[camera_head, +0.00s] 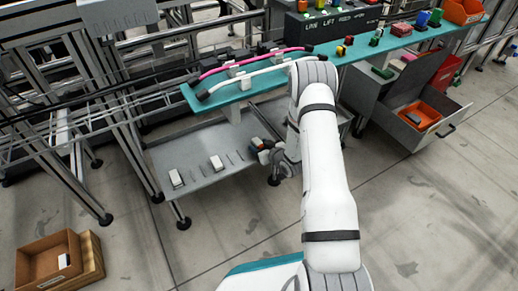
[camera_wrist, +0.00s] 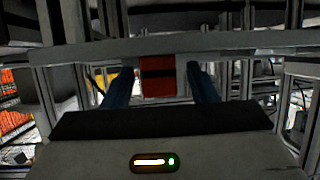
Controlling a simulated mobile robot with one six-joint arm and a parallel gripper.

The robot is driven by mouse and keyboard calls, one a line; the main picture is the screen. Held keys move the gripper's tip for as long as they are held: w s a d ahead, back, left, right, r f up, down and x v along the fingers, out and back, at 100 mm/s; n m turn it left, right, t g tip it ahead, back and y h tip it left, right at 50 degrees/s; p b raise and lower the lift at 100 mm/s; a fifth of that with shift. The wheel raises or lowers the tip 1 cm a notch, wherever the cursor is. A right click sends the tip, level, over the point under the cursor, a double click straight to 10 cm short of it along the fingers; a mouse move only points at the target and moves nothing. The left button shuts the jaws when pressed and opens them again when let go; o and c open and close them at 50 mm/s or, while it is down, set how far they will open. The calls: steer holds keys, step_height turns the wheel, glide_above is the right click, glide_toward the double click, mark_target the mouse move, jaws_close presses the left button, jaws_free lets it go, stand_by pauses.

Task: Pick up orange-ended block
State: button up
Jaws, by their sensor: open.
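The orange-ended block shows in the wrist view as a red-orange end face with a dark band (camera_wrist: 158,76), between my two dark blue fingers. My gripper (camera_wrist: 161,84) is open, with a visible gap on each side of the block.
Two white-topped blocks, one at left (camera_head: 177,179) and one nearer the middle (camera_head: 216,163), sit on the tray beside thin slots. A teal shelf (camera_head: 235,92) with pink and white tubes overhangs the tray. An open drawer (camera_head: 445,118) stands at right.

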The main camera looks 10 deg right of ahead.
steer(key=shift+w+a+f, duration=0.15)
steer(key=shift+w, duration=0.2)
steer(key=shift+c, duration=0.5)
steer(key=c, duration=1)
